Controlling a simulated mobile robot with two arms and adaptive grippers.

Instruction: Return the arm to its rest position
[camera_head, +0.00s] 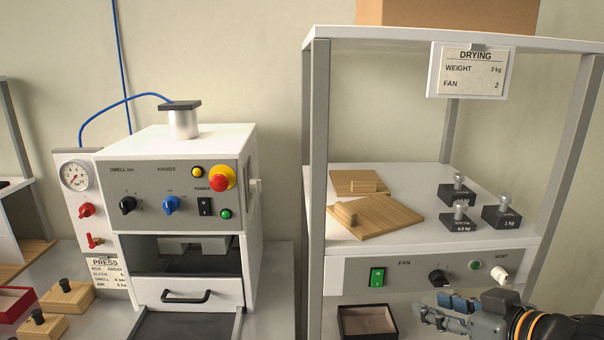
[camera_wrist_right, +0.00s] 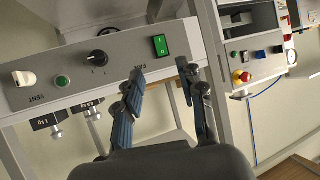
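My right gripper (camera_head: 437,309) is at the lower right of the head view, in front of the drying rack, just below the fan panel (camera_head: 415,272). In the right wrist view the gripper (camera_wrist_right: 163,75) has its two blue-padded fingers apart with nothing between them. The fan panel (camera_wrist_right: 75,72) lies beyond the fingertips there, with its green switch (camera_wrist_right: 160,46) and black knob (camera_wrist_right: 99,58). My left gripper is in neither view.
The rack's shelf (camera_head: 400,242) holds wooden boards (camera_head: 375,215) and several black weights (camera_head: 459,220). A dark open box (camera_head: 367,322) sits below the panel, left of my gripper. The press (camera_head: 180,200) stands further left. A rack post (camera_head: 319,180) separates them.

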